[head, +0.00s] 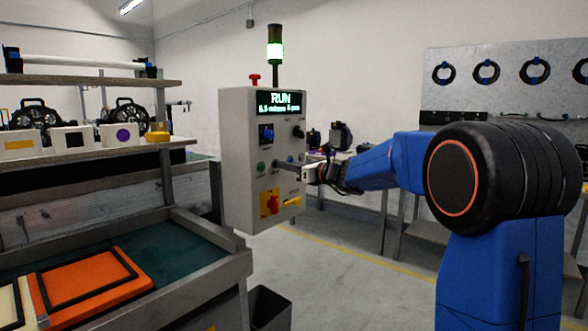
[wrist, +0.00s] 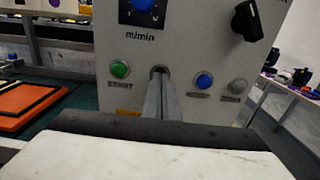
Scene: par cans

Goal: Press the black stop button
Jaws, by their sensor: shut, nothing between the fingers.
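The control box (head: 236,150) stands upright with its display reading RUN. In the wrist view, a row of round buttons shows a green one (wrist: 120,69) labelled START, a blue one (wrist: 203,80) and a grey one (wrist: 238,86). Between green and blue, a dark button in a grey ring (wrist: 159,69) sits right behind my fingertips; its label is hidden, but its place fits the stop button. My gripper (head: 279,163) is shut and empty, its fingers (wrist: 160,80) pointing at that button. I cannot tell whether they touch it.
A blue dial (wrist: 143,5) and a black knob (wrist: 245,18) are above the row. A red-yellow switch (head: 270,203) is lower on the box, a red mushroom button (head: 254,79) on top. A lit green stack light (head: 275,50) rises behind. A workbench (head: 230,262) stands left.

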